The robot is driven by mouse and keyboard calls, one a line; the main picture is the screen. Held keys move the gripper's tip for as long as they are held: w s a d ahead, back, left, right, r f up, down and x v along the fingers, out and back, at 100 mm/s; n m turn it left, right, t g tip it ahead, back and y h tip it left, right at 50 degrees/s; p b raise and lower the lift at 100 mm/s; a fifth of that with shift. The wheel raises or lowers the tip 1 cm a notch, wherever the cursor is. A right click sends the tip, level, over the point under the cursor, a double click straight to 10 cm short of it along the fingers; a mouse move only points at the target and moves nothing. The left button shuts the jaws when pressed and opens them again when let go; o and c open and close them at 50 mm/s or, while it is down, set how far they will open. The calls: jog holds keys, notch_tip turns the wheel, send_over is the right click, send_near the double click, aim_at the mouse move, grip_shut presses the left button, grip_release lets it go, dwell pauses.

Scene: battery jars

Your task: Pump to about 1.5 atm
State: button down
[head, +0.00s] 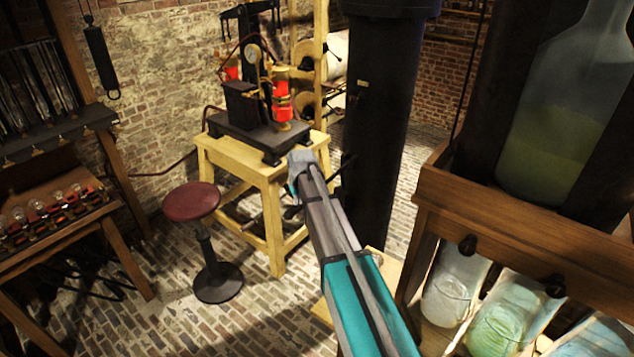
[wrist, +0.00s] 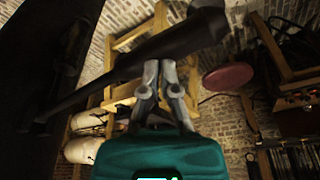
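The pump apparatus (head: 262,95) stands on a pale wooden table (head: 270,172) in the head view, with a small round gauge (head: 253,51) too small to read. My gripper reaches towards the table's right front in the head view, its fingers mostly hidden behind my wrist. A dark bar (wrist: 125,69) with a thick end crosses diagonally at the fingertips. I cannot tell whether they touch it. A dark rod (head: 347,163) shows right of my wrist in the head view.
A red-topped stool (head: 191,202) stands left of the table. A thick black column (head: 378,130) rises right of it. A wooden rack (head: 520,240) with glass jars (head: 507,318) fills the right. A bench with bulbs (head: 50,212) is at left.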

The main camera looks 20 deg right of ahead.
aim_at(299, 208)
jog(key=b+x, duration=0.1)
jog(key=x, duration=0.1)
jog(key=s+b+x, duration=0.1)
jog(key=b, duration=0.1)
jog(key=shift+w+d+f, duration=0.1)
jog(key=shift+w+f, duration=0.1)
jog(key=shift+f, duration=0.3)
jog(key=w+r+p+v, duration=0.1)
jog(key=w+p+v, duration=0.2)
jog(key=p+v, duration=1.1)
jog(key=shift+w+r+p, duration=0.15)
jog(key=shift+w+p, duration=0.05)
jog(key=shift+p, duration=0.2)
dwell(0.7)
jog(key=s+b+x, duration=0.1)
jog(key=b+x, duration=0.3)
jog(key=b, duration=0.1)
jog(key=s+b+x, duration=0.1)
jog(key=b+x, duration=0.4)
jog(key=s+f+b+x, duration=0.1)
jog(key=b+x, duration=0.4)
jog(key=shift+s+f, duration=0.2)
jog(key=w+p+v, duration=0.1)
jog(key=p+v, duration=0.6)
jog(key=w+r+p+v, duration=0.1)
jog(key=w+p+v, duration=0.1)
jog(key=p+v, duration=0.5)
jog(key=shift+w+r+p, duration=0.2)
jog(key=shift+r+p, duration=0.05)
jog(key=shift+p, duration=0.25)
